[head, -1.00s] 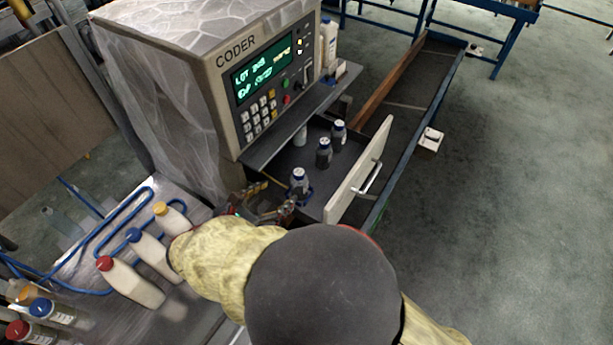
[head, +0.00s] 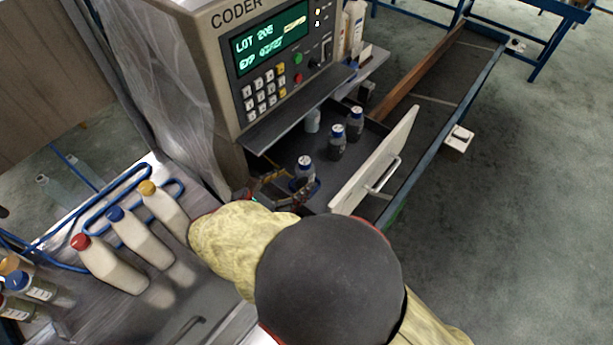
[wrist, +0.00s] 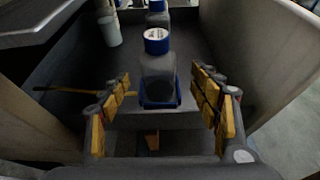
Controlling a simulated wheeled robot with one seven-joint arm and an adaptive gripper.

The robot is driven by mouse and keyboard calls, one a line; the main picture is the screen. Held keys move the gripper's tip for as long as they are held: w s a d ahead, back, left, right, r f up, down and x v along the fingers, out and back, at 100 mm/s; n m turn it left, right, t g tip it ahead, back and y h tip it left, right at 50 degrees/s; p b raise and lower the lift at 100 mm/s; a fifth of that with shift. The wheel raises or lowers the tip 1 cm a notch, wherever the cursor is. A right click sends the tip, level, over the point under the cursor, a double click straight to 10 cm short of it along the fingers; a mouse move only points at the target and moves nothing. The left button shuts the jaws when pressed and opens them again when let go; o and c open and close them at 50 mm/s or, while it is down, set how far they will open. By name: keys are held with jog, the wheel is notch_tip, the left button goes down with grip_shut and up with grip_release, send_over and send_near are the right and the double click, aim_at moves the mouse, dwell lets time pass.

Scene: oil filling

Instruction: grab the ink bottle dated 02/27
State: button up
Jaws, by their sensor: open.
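The open drawer (head: 285,150) under the coder machine holds several small bottles. The nearest ink bottle (head: 304,170), grey with a blue-ringed white cap, stands upright in a blue holder (wrist: 160,103); it also shows in the wrist view (wrist: 158,70). No date on any cap is legible. My gripper (wrist: 164,105) is open, its yellow-padded fingers on either side of the nearest bottle, without clear contact.
The drawer front (head: 375,165) rises on the right. The coder (head: 250,60) overhangs on the left, its display reading LOT and EXP. White bottles with red (head: 105,262), blue and yellow caps stand on the metal surface at left.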

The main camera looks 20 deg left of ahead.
aim_at(305, 172)
jog(key=x, duration=0.2)
jog(key=b+x, duration=0.1)
jog(key=x, duration=0.1)
jog(key=b+x, duration=0.1)
jog(key=x, duration=0.1)
jog(key=shift+w+a+r, duration=0.1)
jog(key=shift+w+r, duration=0.1)
jog(key=shift+w, duration=0.2)
jog(key=shift+c, duration=0.9)
jog(key=c, duration=1.1)
